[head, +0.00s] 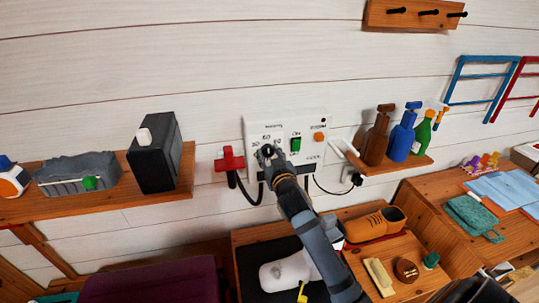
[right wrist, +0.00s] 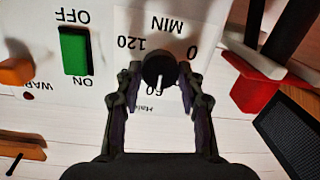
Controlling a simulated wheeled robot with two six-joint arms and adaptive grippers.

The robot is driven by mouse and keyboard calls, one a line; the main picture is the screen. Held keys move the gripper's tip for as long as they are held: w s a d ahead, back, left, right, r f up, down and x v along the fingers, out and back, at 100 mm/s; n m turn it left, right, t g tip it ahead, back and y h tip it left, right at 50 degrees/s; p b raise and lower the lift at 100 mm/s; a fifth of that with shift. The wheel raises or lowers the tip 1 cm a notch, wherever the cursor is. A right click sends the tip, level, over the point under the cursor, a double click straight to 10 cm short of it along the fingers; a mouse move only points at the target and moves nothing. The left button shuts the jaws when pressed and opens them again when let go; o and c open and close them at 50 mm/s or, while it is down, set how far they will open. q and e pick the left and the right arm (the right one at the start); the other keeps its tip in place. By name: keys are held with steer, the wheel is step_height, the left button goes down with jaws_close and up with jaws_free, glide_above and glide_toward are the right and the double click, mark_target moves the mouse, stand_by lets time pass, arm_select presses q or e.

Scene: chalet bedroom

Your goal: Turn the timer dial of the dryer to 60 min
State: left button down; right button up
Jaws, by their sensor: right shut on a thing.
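The dryer's white control panel (head: 311,150) is on the plank wall in the middle of the head view. Its round black timer dial (right wrist: 158,64) shows in the right wrist view, where the panel appears upside down. The scale reads 0 at the right, 120 at the left and 60 below. The dial's white pointer mark points down toward the 60, which is partly covered. My right gripper (head: 267,152) is shut on the dial, one finger on each side, and mostly hides it in the head view. My left gripper is not in view.
A green ON/OFF switch (right wrist: 75,51) and an orange button (head: 319,137) sit beside the dial. A red fixture (head: 229,160) is close at the left of the panel. Shelves hold a black box (head: 155,158) at left and spray bottles (head: 401,139) at right.

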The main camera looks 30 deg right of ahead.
steer(key=o, duration=1.2)
steer(key=v, duration=1.2)
